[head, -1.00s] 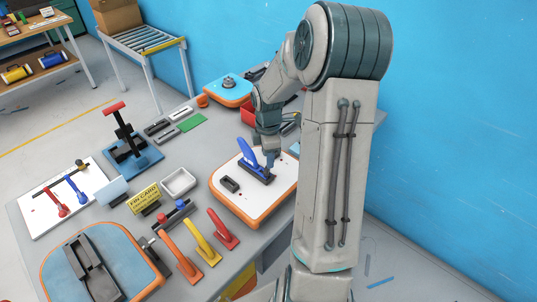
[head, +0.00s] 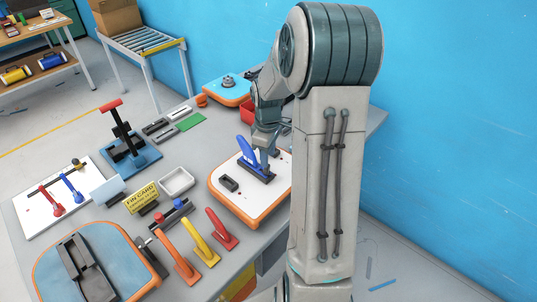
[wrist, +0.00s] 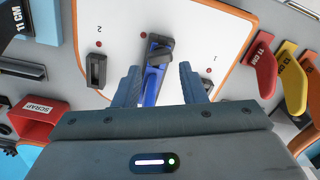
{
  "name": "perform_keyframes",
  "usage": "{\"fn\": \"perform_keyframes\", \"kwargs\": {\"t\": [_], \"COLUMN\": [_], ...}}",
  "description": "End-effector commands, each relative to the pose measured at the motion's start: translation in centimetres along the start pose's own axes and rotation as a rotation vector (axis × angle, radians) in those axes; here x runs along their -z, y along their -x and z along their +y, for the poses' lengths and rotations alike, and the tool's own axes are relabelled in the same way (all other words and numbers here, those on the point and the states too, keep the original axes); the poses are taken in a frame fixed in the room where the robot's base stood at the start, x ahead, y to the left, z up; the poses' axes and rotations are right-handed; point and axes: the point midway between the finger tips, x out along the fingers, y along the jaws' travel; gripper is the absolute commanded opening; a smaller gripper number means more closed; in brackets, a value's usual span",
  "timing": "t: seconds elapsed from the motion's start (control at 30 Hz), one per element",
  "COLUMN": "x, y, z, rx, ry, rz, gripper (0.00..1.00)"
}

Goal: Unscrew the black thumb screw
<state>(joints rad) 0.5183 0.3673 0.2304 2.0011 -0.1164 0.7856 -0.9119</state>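The blue fin (head: 245,151) stands in a black fin box (head: 257,172) on the white board with an orange rim (head: 240,208). In the wrist view the blue fin (wrist: 152,88) lies between my fingers, seen from above. A dark knob-like piece (wrist: 157,56) at the box, apparently the black thumb screw, shows just ahead of my fingertips. My gripper (wrist: 159,72) is open, one finger on each side of the fin, with gaps visible. In the head view my gripper (head: 266,146) is just above and beside the fin; the screw cannot be made out there.
A small black box (head: 229,184) sits on the same board. Red, yellow and orange fins (head: 203,242) stand on the table in front. A red scrap bin (wrist: 37,120) and a fin card (head: 142,198) are nearby. The blue wall is close on the right.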

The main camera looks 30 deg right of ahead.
Motion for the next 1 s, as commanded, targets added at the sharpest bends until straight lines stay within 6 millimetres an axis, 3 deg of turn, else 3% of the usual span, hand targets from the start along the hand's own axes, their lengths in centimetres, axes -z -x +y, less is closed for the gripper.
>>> {"fn": "perform_keyframes", "kwargs": {"t": [0.4, 0.73, 1.0], "x": [0.00, 0.03, 0.02], "y": [-0.02, -0.05, 0.05], "z": [-0.03, -0.14, -0.16], "rx": [0.000, -0.001, 0.000], "ry": [-0.086, -0.393, -0.416], "rz": [0.000, 0.000, 0.000], "gripper": [0.38, 0.38, 0.38]}}
